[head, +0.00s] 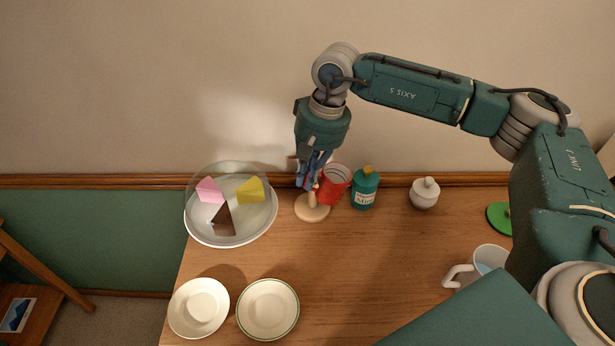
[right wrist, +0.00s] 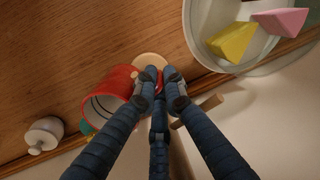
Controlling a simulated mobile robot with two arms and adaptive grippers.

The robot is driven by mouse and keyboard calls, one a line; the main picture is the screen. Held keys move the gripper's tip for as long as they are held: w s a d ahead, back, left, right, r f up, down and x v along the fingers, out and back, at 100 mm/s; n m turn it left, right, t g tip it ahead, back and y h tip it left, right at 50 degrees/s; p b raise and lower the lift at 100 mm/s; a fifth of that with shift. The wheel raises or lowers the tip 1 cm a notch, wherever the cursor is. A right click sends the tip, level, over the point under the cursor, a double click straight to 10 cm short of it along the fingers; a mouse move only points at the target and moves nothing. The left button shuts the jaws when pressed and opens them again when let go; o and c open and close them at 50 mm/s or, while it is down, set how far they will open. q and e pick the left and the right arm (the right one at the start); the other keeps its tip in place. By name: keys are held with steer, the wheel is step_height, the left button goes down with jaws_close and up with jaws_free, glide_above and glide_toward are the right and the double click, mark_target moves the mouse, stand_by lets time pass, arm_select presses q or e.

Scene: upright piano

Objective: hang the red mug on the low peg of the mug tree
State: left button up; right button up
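The red mug (head: 335,185) is at the mug tree beside my right gripper (head: 309,182), its open mouth facing up and tilted. In the right wrist view the mug (right wrist: 112,95) lies just left of the fingertips (right wrist: 160,80). The fingers are drawn close together, with red showing between them, apparently the mug's handle. The wooden mug tree has a round pale base (head: 312,209) on the tabletop. Its post is mostly hidden by the gripper. A wooden peg (right wrist: 212,108) shows right of the fingers in the right wrist view. Whether the handle is around a peg is hidden.
A glass-rimmed dish (head: 230,239) with pink, yellow and brown wedges is close left. A teal bottle (head: 364,190) stands close right of the mug, then a white lidded pot (head: 425,195). A white mug (head: 487,260) and two plates (head: 268,310) are nearer. The middle tabletop is clear.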

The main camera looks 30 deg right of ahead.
steer(key=o, duration=0.5)
steer(key=shift+s+d+f, duration=0.2)
steer(key=shift+s+f, duration=0.15)
steer(key=shift+f, duration=0.4)
steer(key=shift+w+d+r, duration=0.1)
steer(key=shift+r, duration=0.5)
step_height(320, 180, up, 12)
steer(key=d, duration=0.1)
steer(key=shift+s+d, duration=0.15)
steer(key=shift+s, duration=0.05)
